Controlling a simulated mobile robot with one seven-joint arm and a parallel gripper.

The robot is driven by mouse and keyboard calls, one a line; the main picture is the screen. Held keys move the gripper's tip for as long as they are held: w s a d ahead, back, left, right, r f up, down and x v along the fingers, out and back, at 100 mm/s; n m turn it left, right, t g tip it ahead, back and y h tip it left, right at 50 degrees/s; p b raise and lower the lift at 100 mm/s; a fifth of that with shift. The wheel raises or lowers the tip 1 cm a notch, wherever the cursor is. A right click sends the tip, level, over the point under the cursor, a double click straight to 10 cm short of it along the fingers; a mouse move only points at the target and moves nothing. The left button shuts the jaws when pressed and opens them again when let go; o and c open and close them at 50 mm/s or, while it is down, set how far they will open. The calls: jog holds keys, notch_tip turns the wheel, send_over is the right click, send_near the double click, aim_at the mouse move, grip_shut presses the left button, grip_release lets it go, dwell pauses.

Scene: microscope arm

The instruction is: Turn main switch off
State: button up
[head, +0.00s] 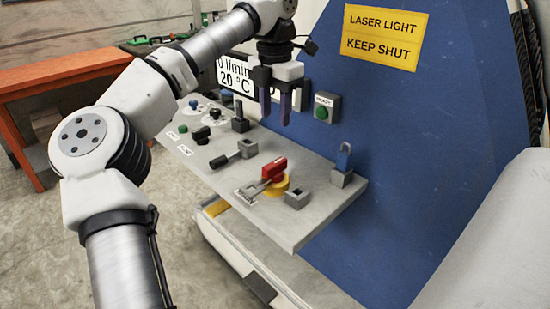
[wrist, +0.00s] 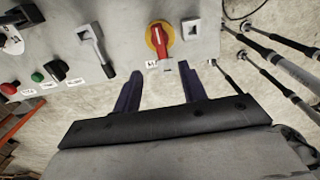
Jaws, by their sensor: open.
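The main switch is likely the red rotary handle (head: 273,168) on a yellow round base (head: 277,186), on the grey control panel (head: 225,165). A grey lever-like piece lies beside it toward a small label. In the wrist view the red handle (wrist: 160,42) sits upper centre on its yellow disc, pointing roughly down the picture. My gripper (head: 276,110) hangs above the panel, behind and above the red handle in the head view. Its two dark fingers are apart and empty; in the wrist view the fingertips (wrist: 165,78) appear below the switch, touching nothing I can make out.
A blue wall (head: 420,130) with a yellow sign (head: 385,36) rises behind. An orange table (head: 65,75) stands left.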

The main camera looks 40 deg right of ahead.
aim_at(275, 163)
notch_tip(275, 163, down, 14)
jog(key=shift+r+p, duration=0.2)
jog(key=shift+p, duration=0.35)
grip_shut()
